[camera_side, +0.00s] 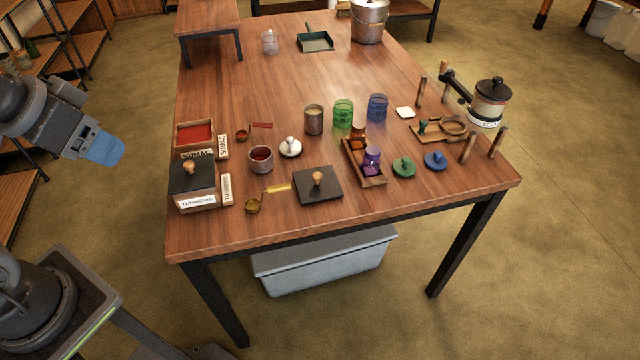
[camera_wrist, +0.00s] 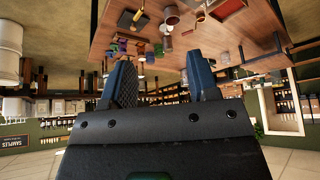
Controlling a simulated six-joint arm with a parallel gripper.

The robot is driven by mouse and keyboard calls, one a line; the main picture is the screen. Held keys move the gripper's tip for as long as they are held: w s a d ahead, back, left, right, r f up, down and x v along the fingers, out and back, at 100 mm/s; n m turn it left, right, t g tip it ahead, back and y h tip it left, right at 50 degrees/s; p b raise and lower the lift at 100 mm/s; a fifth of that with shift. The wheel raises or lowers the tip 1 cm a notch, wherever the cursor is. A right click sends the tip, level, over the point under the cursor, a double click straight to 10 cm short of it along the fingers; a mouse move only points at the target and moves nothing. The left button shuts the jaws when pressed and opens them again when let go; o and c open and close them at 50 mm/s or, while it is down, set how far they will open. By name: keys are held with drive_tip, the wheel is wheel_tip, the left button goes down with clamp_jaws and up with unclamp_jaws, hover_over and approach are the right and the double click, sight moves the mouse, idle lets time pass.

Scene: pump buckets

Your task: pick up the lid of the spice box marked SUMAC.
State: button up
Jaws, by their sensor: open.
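The spice box marked SUMAC (camera_side: 198,155) stands open at the table's left edge, with red powder inside. A loose dark square lid (camera_side: 308,192) with a wooden knob lies flat on the table to its right, near the front edge. It carries no readable mark. The lid also seems to show in the wrist view (camera_wrist: 126,20), beyond the fingers. My gripper (camera_side: 106,150) is off the table's left side, apart from box and lid. In the wrist view its two blue fingers (camera_wrist: 160,78) are spread with nothing between them.
The TURMERIC box (camera_side: 196,201), with its knobbed dark lid on, stands in front of the SUMAC box. A brass scoop (camera_side: 253,205) and a red-filled cup (camera_side: 261,160) lie between boxes and loose lid. A wooden tray (camera_side: 374,181) stands right of the lid.

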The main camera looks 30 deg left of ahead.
drive_tip(key=m+g, duration=0.6)
drive_tip(key=m, duration=1.6)
hover_over(317, 175)
wheel_tip(317, 175, down, 17)
wheel_tip(317, 175, down, 13)
drive_tip(key=shift+w, duration=0.1)
drive_tip(key=shift+c, duration=0.3)
drive_tip(key=c, duration=0.9)
